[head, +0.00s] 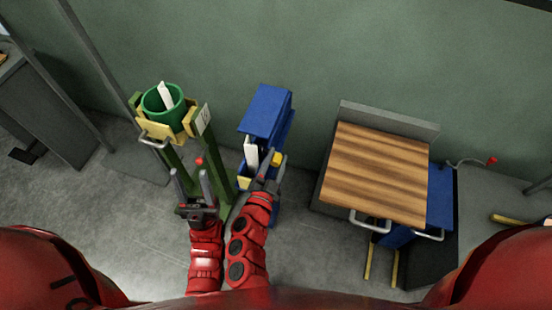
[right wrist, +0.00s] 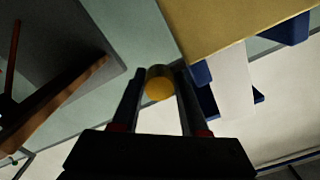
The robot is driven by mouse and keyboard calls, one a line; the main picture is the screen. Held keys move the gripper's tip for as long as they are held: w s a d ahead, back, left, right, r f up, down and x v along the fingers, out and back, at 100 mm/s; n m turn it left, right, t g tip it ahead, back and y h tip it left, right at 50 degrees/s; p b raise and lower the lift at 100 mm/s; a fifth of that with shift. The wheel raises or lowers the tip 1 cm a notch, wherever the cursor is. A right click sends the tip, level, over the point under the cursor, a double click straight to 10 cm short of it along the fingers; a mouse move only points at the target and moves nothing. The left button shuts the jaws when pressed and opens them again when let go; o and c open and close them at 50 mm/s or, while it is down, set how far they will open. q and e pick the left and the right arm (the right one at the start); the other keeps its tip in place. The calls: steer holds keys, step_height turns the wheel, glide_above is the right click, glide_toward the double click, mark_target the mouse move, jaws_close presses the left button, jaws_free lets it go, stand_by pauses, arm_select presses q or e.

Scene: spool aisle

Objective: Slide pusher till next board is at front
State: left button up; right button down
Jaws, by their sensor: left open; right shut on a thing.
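The blue holder (head: 265,112) stands upright in the middle of the head view. A white board (head: 251,152) shows in its open front, and a white piece in blue parts shows in the right wrist view (right wrist: 230,85). A yellow knob (head: 277,159), which I take to be the pusher's, sits on the holder's right side. My right gripper (head: 268,178) is shut on this knob; the right wrist view shows the round yellow end (right wrist: 159,88) between the fingers. My left gripper (head: 190,172) is open and empty, left of the holder. The holder's inside is mostly hidden.
A green stand (head: 182,160) with a green bucket (head: 158,107) and yellow clamp parts is close behind my left gripper. Right of the holder stands a wooden-topped cart (head: 376,170) with metal handles. A green wall is behind; grey floor is clear at left.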

steer(key=shift+s+f, duration=0.1)
steer(key=shift+f, duration=0.2)
steer(key=shift+p+v, duration=0.35)
steer(key=shift+v, duration=1.35)
steer(key=c, duration=0.6)
jaws_free()
steer(key=shift+o, duration=0.8)
steer(key=shift+w, duration=0.2)
steer(key=shift+r, duration=0.1)
